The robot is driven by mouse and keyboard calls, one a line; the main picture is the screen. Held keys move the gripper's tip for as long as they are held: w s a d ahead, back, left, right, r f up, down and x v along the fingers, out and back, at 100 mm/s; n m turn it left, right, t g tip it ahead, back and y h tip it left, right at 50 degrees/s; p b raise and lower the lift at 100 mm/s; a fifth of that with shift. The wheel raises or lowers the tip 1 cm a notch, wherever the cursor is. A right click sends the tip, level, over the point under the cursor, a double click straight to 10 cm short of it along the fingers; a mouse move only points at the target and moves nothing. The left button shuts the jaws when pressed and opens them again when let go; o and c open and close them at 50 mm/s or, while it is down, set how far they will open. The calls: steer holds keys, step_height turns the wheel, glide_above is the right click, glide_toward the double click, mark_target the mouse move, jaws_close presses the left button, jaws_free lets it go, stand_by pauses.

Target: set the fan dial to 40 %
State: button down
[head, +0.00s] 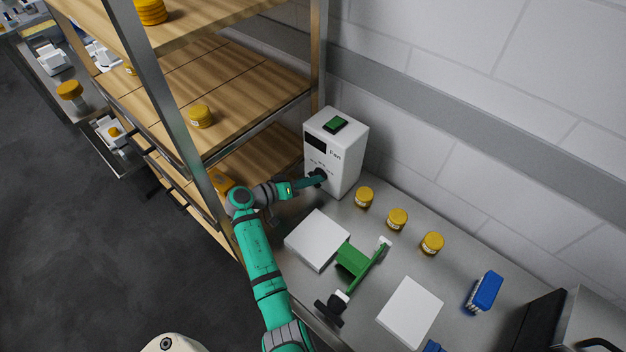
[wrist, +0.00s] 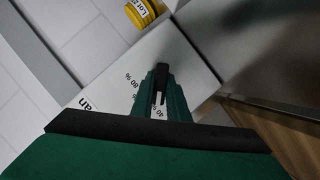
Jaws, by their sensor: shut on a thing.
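The white fan box (head: 345,160) stands on the steel counter against the wall, with a green switch (head: 336,125) on top and a dark display (head: 316,145) on its front. Its black dial (head: 319,174) is low on the front face. My gripper (head: 314,180) is at the dial and shut on it. In the wrist view the black dial (wrist: 162,75) shows between the green fingers (wrist: 160,98). The printed marks "80 %" and "40 %" show beside the fingers. Much of the dial and its pointer is hidden, so I cannot tell its setting.
A wooden shelf rack (head: 235,95) with a metal post stands close left of the arm. Yellow-lidded jars (head: 397,218) line the counter right of the box. A white block (head: 318,239) and a green device (head: 355,261) lie in front.

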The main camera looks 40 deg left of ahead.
steer(key=shift+w+r+n, duration=0.1)
steer(key=shift+r+n, duration=0.1)
steer(key=shift+n, duration=0.1)
stand_by(0.4)
steer(key=c, duration=1.8)
jaws_free()
steer(key=shift+o, duration=0.4)
steer(key=shift+f, duration=0.1)
steer(key=v, duration=1.1)
steer(key=shift+w+f, duration=0.1)
steer(key=shift+w, duration=0.05)
